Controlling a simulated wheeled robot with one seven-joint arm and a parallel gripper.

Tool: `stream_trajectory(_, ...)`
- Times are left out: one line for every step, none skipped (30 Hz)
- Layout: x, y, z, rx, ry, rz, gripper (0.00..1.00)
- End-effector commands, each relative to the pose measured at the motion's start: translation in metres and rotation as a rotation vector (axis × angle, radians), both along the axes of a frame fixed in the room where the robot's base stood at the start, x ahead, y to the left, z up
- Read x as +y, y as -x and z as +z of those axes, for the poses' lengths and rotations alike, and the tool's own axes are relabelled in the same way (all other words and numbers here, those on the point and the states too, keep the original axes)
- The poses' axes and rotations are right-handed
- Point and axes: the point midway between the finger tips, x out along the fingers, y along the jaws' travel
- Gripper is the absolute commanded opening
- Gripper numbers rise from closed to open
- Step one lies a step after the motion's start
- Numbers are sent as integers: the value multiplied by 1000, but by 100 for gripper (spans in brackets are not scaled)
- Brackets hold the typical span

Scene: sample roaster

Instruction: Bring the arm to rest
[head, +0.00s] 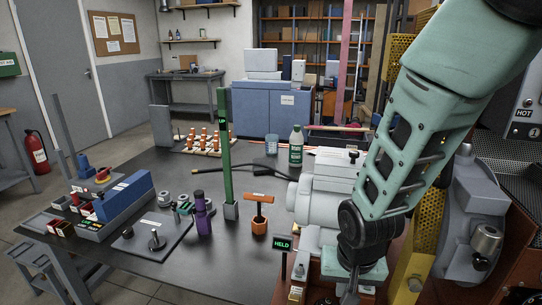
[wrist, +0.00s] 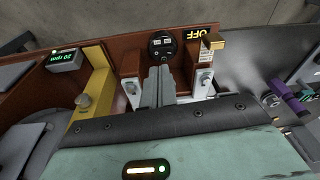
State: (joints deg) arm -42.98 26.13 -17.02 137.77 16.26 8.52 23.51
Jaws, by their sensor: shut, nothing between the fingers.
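My arm reaches down over the right side in the head view. My gripper (head: 350,288) is low in front of the grey roaster body (head: 318,200), its tips near the bottom edge. In the wrist view my gripper (wrist: 158,75) is shut, with nothing between its grey fingers. They point toward a black round part (wrist: 161,45) on the brown roaster panel (wrist: 128,58); whether they touch it I cannot tell. A brass-coloured block (wrist: 213,40) stands beside a display reading OFF (wrist: 196,33). My arm hides part of the roaster.
A sign reading HELD (head: 283,244) stands left of my gripper. A yellow bracket (wrist: 92,95) and a 20 rpm display (wrist: 66,59) are at the wrist view's left. On the dark table (head: 150,262) are an orange-handled tool (head: 259,215), a green post (head: 225,150) and a bottle (head: 296,147).

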Motion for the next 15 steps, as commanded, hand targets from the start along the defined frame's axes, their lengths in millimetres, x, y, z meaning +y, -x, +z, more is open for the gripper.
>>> stream_trajectory(12, 16, 17, 29, -38, 73, 0)
stream_trajectory(19, 26, 27, 49, -54, 126, 0)
stream_trajectory(27, 42, 40, 73, -72, 205, 0)
stream_trajectory(31, 53, 51, 88, -83, 265, 0)
stream_trajectory(35, 65, 61, 99, -87, 326, 0)
stream_trajectory(38, 79, 73, 111, -90, 407, 0)
stream_trajectory(39, 90, 82, 117, -88, 464, 0)
stream_trajectory(40, 100, 90, 124, -83, 522, 0)
stream_trajectory(39, 112, 99, 129, -71, 591, 0)
stream_trajectory(38, 121, 105, 131, -61, 638, 0)
stream_trajectory(37, 128, 110, 134, -50, 681, 0)
stream_trajectory(35, 137, 115, 136, -33, 731, 0)
stream_trajectory(33, 142, 118, 139, -21, 763, 0)
stream_trajectory(32, 147, 121, 140, -10, 789, 0)
stream_trajectory(30, 152, 124, 141, 2, 818, 0)
